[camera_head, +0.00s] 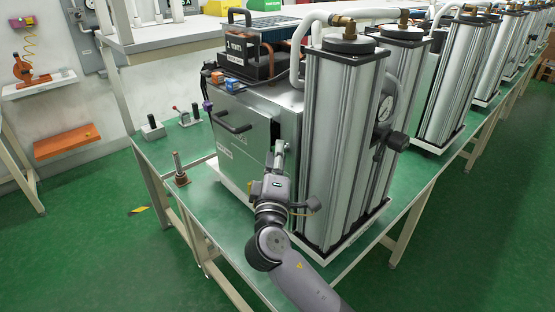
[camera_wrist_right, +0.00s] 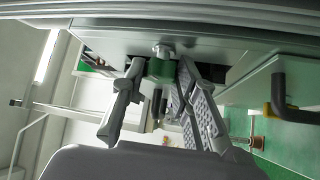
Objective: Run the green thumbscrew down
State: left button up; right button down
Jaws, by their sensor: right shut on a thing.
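The green thumbscrew (camera_wrist_right: 160,70) shows in the right wrist view, with a pale metal end against the grey panel above it. My right gripper (camera_wrist_right: 158,82) has one finger on each side of it and is shut on it. In the head view my right gripper (camera_head: 279,150) is at the side of the silver box (camera_head: 238,140), close to the tall metal column (camera_head: 340,150). The thumbscrew cannot be made out there. My left gripper is not in view.
The silver box has a dark handle (camera_head: 233,122) on its front. A brown bolt-like part (camera_head: 181,175) stands on the green bench top near its left edge. The tall column leaves little room right of my gripper. Several similar columns stand behind.

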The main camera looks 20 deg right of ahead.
jog(key=shift+f, duration=0.15)
jog(key=c, duration=1.2)
grip_release()
jog(key=shift+c, duration=0.2)
jog(key=shift+s+a, duration=0.1)
jog(key=v, duration=1.1)
jog(key=shift+s+a, duration=0.25)
jog(key=shift+s, duration=0.1)
